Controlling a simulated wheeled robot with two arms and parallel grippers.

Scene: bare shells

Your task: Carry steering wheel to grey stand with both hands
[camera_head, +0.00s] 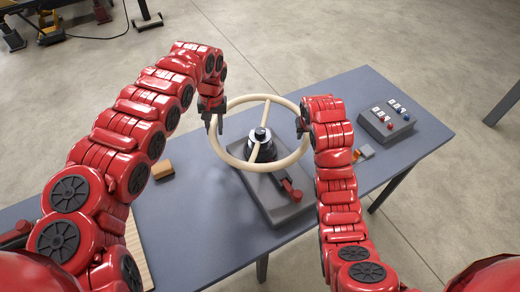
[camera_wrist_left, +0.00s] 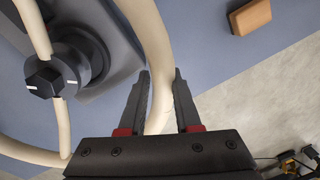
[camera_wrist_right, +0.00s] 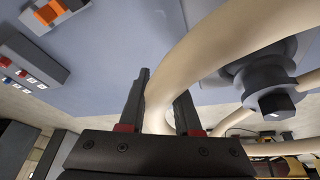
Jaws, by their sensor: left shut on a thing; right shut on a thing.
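The cream steering wheel (camera_head: 232,158) has a ring, thin spokes and a dark centre. It also shows in the left wrist view (camera_wrist_left: 150,35) and the right wrist view (camera_wrist_right: 215,50). My left gripper (camera_head: 214,122) is shut on the rim at the left; its fingers straddle the rim in its wrist view (camera_wrist_left: 161,100). My right gripper (camera_head: 301,124) is shut on the rim at the right, partly hidden by its arm. The grey stand (camera_head: 262,195) lies on the table under the wheel, its dark post below the wheel's centre. I cannot tell whether wheel and post touch.
The blue-grey table (camera_head: 200,225) has a brown block (camera_head: 163,170) at the left. A grey control box (camera_head: 387,122) with buttons and a small orange-and-white object (camera_head: 363,153) are at the right. A red-handled lever (camera_head: 291,190) sits on the stand's front.

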